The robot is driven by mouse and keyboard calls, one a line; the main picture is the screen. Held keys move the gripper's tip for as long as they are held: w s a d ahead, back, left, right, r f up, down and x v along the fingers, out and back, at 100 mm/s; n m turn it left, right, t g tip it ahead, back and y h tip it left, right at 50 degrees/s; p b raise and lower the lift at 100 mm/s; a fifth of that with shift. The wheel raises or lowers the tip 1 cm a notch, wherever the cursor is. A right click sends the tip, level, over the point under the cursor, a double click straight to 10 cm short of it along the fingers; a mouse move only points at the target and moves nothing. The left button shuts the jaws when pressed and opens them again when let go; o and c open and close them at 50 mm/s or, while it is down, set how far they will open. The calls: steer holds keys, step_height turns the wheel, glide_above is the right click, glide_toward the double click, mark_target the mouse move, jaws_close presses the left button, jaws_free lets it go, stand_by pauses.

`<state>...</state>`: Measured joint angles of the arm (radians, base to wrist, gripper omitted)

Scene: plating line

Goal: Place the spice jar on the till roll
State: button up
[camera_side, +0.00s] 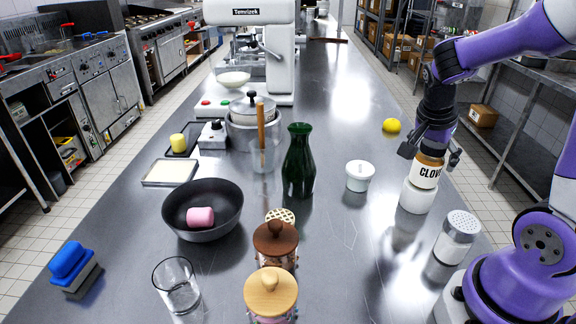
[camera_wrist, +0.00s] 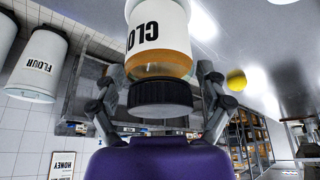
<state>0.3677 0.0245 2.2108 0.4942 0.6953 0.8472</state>
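The spice jar (camera_side: 426,173), with a white label reading CLOVE, brown contents and a dark lid, stands roughly upright on the white till roll (camera_side: 416,198) at the right of the counter. My gripper (camera_side: 431,155) is above it, its fingers spread to either side of the jar's upper part. In the wrist view the jar (camera_wrist: 158,40) shows with its black lid towards me. The fingers of my gripper (camera_wrist: 160,75) are on both sides, with gaps between them and the jar.
A shaker (camera_side: 457,237) stands to the right of the till roll, a white tub (camera_side: 360,175) to the left, and a yellow ball (camera_side: 391,125) behind. A tall green bottle (camera_side: 299,165), a dark pan (camera_side: 203,230) and lidded jars (camera_side: 275,240) stand further left. The counter's front middle is clear.

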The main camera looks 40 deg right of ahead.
steer(key=shift+r, duration=0.1)
stand_by(0.3)
steer(key=v, duration=1.1)
steer(key=a+f+n+t+y, duration=0.3)
steer(key=a+n+t+y, duration=0.1)
steer(key=a+n, duration=1)
steer(key=s+n+t, duration=0.1)
steer(key=n, duration=0.3)
steer(key=shift+t+y, duration=0.3)
